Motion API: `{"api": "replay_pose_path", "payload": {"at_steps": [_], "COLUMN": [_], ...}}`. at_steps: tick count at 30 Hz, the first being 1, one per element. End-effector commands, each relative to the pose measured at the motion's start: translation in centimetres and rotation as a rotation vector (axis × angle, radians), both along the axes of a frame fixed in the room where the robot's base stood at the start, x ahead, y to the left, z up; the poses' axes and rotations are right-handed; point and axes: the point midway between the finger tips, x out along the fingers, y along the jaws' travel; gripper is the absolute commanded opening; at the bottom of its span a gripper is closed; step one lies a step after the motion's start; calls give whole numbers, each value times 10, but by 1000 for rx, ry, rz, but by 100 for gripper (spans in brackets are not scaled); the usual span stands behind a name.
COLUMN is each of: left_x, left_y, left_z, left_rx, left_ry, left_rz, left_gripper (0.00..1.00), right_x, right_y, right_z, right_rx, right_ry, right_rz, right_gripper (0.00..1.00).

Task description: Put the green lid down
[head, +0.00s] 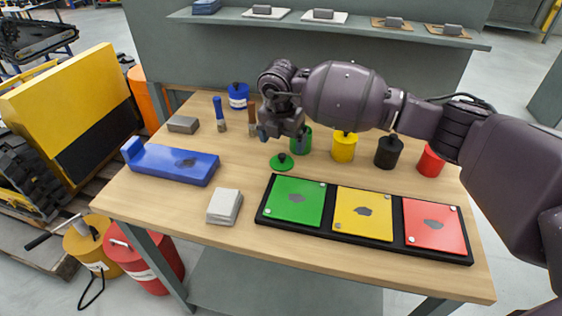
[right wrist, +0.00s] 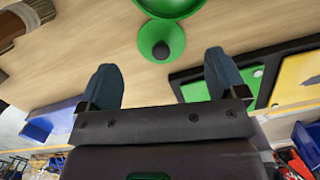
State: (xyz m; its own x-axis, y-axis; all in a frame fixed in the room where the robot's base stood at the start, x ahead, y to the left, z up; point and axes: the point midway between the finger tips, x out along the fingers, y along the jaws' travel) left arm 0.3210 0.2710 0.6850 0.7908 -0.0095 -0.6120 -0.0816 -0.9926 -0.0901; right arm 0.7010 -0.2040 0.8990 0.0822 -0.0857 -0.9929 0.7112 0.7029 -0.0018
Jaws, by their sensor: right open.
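The green can (head: 302,142) stands just behind the lid, partly hidden by my right gripper. My left gripper is not in view.
A black tray (head: 329,230) with green, yellow and red plates lies in front. Yellow (head: 344,149), black (head: 388,153) and red (head: 430,162) cans stand to the right. A blue carrier (head: 172,164), white pads (head: 224,206) and brushes (head: 219,112) lie left. Bare wood surrounds the lid's left side.

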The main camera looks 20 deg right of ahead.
Motion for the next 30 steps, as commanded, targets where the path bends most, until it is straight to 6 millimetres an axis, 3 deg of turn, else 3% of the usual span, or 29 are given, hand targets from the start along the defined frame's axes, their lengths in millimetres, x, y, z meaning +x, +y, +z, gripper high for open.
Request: {"api": "replay_pose_path", "payload": {"at_steps": [12,21,30], "left_x": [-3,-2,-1], "left_y": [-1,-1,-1], "left_z": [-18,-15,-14], "left_rx": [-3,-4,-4], "left_ry": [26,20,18], "left_rz": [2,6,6], "left_gripper": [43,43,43], "right_x": [-3,-1,-1], "right_y": [3,3,3], "right_z": [-49,-50,-50], "right_rx": [-1,0,-1], "right_ry": [5,-3,-2], "right_rz": [1,0,1], "right_gripper": [90,90,44]}}
